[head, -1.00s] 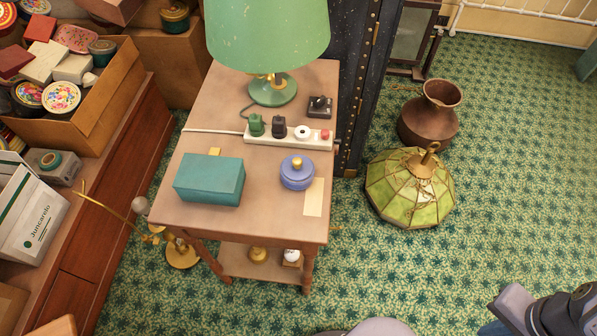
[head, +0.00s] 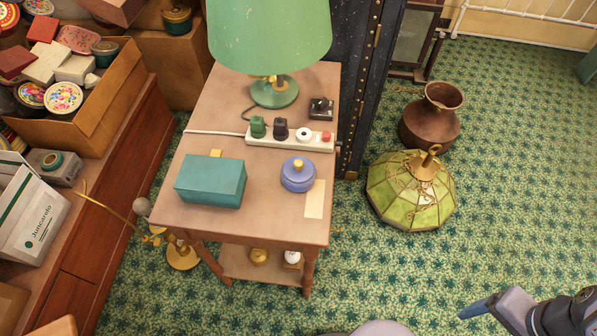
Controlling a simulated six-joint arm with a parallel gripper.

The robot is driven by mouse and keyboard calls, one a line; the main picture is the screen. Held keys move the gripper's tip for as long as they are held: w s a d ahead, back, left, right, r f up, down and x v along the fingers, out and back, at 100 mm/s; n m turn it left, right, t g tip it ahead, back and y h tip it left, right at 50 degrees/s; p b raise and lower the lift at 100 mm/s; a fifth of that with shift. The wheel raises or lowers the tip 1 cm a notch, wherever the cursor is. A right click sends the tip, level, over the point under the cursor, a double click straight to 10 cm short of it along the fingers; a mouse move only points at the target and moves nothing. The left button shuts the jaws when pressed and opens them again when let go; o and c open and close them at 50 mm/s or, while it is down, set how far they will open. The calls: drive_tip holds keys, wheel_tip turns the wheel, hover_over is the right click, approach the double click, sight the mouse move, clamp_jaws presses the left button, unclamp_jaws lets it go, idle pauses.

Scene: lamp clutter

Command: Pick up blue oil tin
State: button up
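A small round blue tin (head: 298,174) with a gold knob on top stands upright on the wooden side table (head: 215,105), right of a teal box. It is the blue tin I take for the oil tin. The end of my arm shows at the lower right edge, with what looks like a blue-tipped finger of my gripper (head: 479,308) pointing left. The rest of the gripper is cut off or hidden, so its opening is not clear. It is over the carpet, well apart from the tin and the table.
On the table are the teal box (head: 211,181), a pale card (head: 315,199), a power strip (head: 316,145) with plugs, a black switch (head: 321,108) and a green lamp (head: 270,35). A green glass shade (head: 410,195) and a brown jug (head: 430,125) stand on the carpet to the right.

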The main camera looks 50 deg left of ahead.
drive_tip(key=a+m+g+y, duration=0.3)
drive_tip(key=a+m+y, duration=0.15)
drive_tip(key=a, duration=1.35)
drive_tip(key=m+g+y+p, duration=0.2)
drive_tip(key=m+g+y, duration=0.3)
drive_tip(key=m+y, duration=0.2)
approach(310, 172)
drive_tip(key=x, duration=0.5)
drive_tip(key=shift+s+a, duration=0.1)
drive_tip(key=shift+s, duration=0.05)
drive_tip(key=shift+f+b+x, duration=0.2)
drive_tip(key=shift+b+x, duration=0.15)
drive_tip(key=shift+x, duration=3.25)
drive_tip(key=shift+c, duration=0.2)
drive_tip(key=c, duration=1.3)
drive_tip(key=shift+r, duration=0.15)
wheel_tip(310, 172, up, 10)
drive_tip(key=shift+f+p, duration=0.1)
drive_tip(key=shift+p, duration=0.55)
